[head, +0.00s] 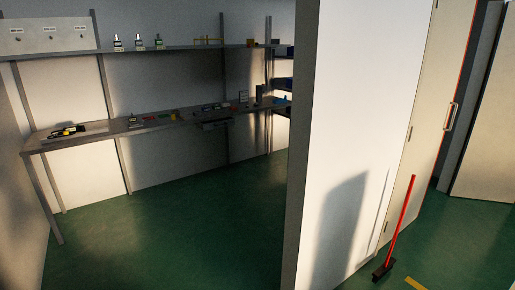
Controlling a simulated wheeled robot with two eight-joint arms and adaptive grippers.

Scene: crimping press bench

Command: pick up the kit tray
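A workbench (100,137) runs along the far wall at the left of the head view. At its near left end a flat, pale, board-like thing (92,130) lies with dark and yellow items (66,131) on or beside it. I cannot tell whether this is the kit tray. Farther along the bench are small red, yellow and green items (160,117), too small to make out. No gripper of mine is in view.
A white wall end (335,120) stands close, between me and the bench's right side. A red-handled broom (402,225) leans by a pale door (425,110) at right. A shelf (180,47) hangs above the bench. Green floor (190,235) before the bench is clear.

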